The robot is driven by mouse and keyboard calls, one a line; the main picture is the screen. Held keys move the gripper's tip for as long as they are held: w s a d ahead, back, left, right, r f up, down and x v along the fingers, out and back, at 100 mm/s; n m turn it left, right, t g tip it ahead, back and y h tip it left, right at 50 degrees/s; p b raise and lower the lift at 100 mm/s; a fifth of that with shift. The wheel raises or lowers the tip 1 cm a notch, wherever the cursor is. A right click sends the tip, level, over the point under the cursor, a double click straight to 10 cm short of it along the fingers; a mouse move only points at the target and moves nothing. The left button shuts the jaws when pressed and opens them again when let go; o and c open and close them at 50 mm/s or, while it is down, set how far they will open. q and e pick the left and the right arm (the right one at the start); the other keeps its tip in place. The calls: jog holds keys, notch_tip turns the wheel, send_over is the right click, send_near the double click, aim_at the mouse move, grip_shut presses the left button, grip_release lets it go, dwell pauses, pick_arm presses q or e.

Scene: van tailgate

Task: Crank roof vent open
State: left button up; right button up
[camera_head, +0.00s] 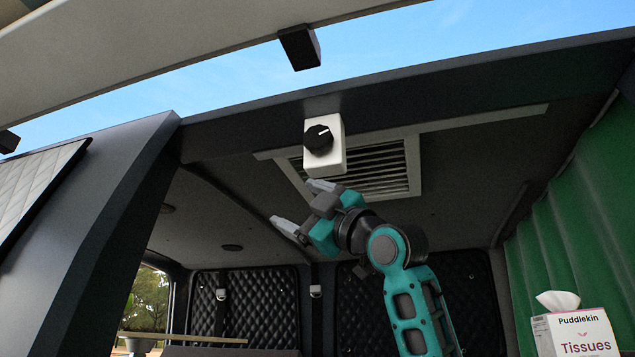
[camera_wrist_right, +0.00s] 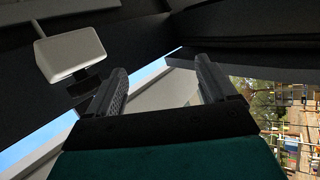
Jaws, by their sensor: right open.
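The roof vent (camera_head: 375,172) is a pale louvred panel in the van ceiling. In front of it hangs a white box (camera_head: 337,150) with a round black knob (camera_head: 318,139) that bears a white mark line. My right gripper (camera_head: 298,207) is open and empty, below and slightly left of the white box, apart from it. In the right wrist view the white box (camera_wrist_right: 72,53) and the dark knob (camera_wrist_right: 88,82) lie left of the open fingers (camera_wrist_right: 160,86). My left gripper is not in view.
A dark roof edge (camera_head: 400,99) runs above the opening, and the raised tailgate (camera_head: 150,50) hangs overhead. A tissue box (camera_head: 577,333) stands at lower right by a green curtain (camera_head: 575,225). Free air surrounds my right gripper.

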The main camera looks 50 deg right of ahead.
jog(key=t, duration=0.2)
send_near(324, 139)
jog(key=p+x, duration=0.4)
jog(key=x, duration=0.7)
jog(key=shift+w+r+p, duration=0.25)
jog(key=shift+w+p, duration=0.1)
jog(key=shift+w, duration=0.15)
jog(key=shift+c, duration=0.3)
jog(key=c, duration=0.9)
jog(key=shift+f+h, duration=0.1)
jog(key=shift+h, duration=0.3)
